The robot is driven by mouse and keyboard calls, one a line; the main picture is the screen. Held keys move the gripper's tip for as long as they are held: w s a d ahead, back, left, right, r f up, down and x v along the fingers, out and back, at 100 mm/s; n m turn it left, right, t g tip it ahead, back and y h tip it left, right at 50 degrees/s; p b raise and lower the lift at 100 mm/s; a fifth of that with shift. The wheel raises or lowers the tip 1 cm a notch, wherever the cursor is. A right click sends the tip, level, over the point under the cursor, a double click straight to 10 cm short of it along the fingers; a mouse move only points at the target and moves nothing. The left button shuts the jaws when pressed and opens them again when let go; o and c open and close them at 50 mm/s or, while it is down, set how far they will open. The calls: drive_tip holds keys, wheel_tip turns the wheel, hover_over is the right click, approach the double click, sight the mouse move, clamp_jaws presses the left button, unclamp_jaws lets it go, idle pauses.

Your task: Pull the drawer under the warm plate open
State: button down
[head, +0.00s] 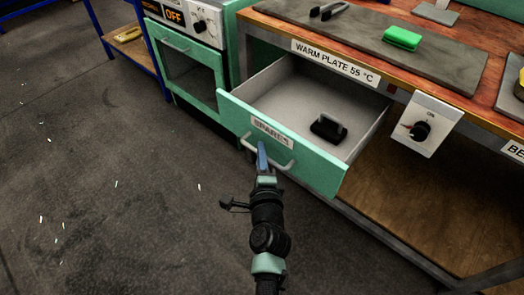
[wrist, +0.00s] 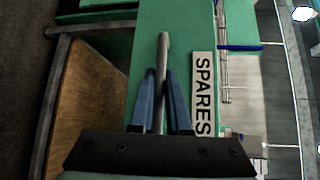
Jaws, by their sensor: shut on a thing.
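The green drawer (head: 321,167) labelled SPARES stands pulled well out from under the bench edge marked "WARM PLATE 55 °C" (head: 336,63). Its inside shows, with a black object (head: 328,128) lying in it. My gripper (head: 263,156) is at the drawer front, shut on the metal bar handle (head: 284,164). In the wrist view the blue fingers (wrist: 162,105) stand on either side of the handle (wrist: 161,60), beside the SPARES label (wrist: 203,93). The grey warm plate (head: 365,38) lies on the bench above, with a green block (head: 403,38) on it.
A green oven (head: 188,70) with an OFF display stands left of the drawer. A white control panel with a black knob (head: 421,130) hangs at the bench's right front. A wooden lower shelf (head: 430,215) lies below right. The floor at left is clear apart from small scraps.

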drive_tip(key=c, duration=0.9)
unclamp_jaws()
drive_tip(key=v, duration=1.3)
drive_tip(key=shift+p, duration=0.4)
